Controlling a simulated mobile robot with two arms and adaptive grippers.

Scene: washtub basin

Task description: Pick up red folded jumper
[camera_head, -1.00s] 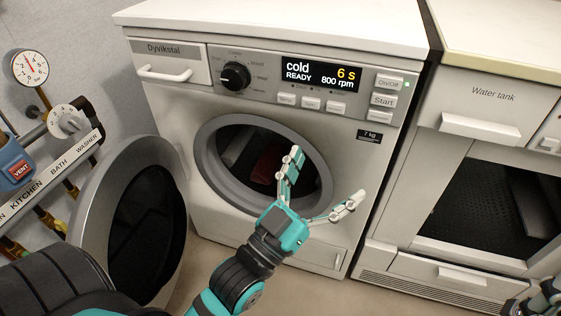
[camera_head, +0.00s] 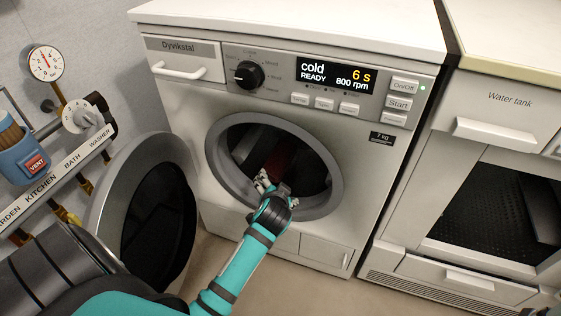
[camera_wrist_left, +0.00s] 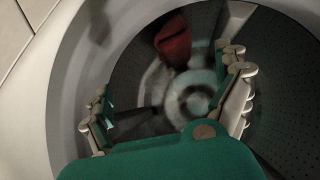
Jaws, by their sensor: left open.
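The red folded jumper (camera_head: 277,162) lies inside the dark drum of the washing machine, partly hidden behind my left gripper in the head view. In the left wrist view the jumper (camera_wrist_left: 174,42) shows as a dark red shape near the top middle, beyond the fingertips. My left gripper (camera_head: 268,182) is at the drum opening, its fingers reaching inside. In the left wrist view the gripper (camera_wrist_left: 170,95) is open and empty, its fingers spread, with the jumper ahead of them and apart from them. The right gripper's fingers do not show in these views.
The drum's grey rim (camera_head: 328,190) surrounds my left gripper closely. The round door (camera_head: 150,215) stands open at the left. Left of it is a pipe panel with a gauge (camera_head: 45,63). A second machine labelled Water tank (camera_head: 495,100) stands at the right.

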